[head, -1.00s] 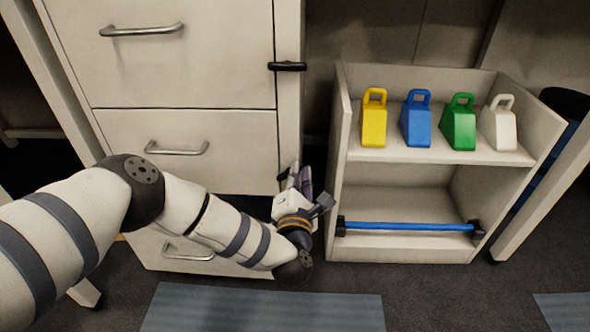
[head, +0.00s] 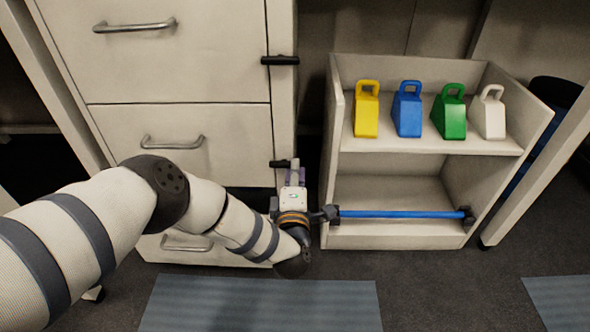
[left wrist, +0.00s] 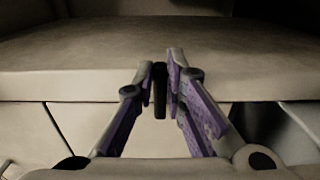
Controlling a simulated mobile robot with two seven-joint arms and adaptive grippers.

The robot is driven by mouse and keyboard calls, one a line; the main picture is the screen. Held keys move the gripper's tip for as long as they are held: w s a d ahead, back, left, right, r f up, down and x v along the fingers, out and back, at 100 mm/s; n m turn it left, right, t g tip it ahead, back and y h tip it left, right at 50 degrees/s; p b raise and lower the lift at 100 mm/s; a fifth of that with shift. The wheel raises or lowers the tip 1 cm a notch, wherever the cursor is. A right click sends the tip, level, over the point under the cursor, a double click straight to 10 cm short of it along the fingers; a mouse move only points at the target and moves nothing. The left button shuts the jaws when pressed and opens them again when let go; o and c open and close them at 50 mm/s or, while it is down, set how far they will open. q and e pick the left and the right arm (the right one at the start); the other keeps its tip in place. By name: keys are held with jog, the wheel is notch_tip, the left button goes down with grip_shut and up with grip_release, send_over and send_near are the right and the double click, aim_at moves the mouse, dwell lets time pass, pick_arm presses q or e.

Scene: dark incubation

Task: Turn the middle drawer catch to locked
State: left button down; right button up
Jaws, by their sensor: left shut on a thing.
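The white drawer cabinet's middle drawer (head: 200,125) is closed, with a bar handle. The black middle catch (head: 279,163) sits at its right edge against the cabinet post. In the head view it looks about level, partly hidden by my gripper. My left gripper (head: 294,172) reaches up to it from below and is shut on it. In the left wrist view, the purple-padded fingers (left wrist: 168,88) close around the dark catch (left wrist: 160,92), which points along the fingers there. My right gripper is not in view.
An upper black catch (head: 280,60) lies level beside the top drawer (head: 165,60). To the right stands an open shelf (head: 340,155) with yellow, blue, green and white blocks and a blue bar (head: 400,214), close to my wrist. Blue-grey mats (head: 260,305) lie on the floor.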

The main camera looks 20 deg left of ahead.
pick_arm(q)
jog(key=shift+a+f, duration=0.1)
jog(key=shift+f, duration=0.05)
dwell(0.3)
jog(key=c, duration=1.6)
grip_release()
jog(key=shift+c, duration=0.2)
jog(key=shift+s, duration=0.1)
jog(key=v, duration=1.2)
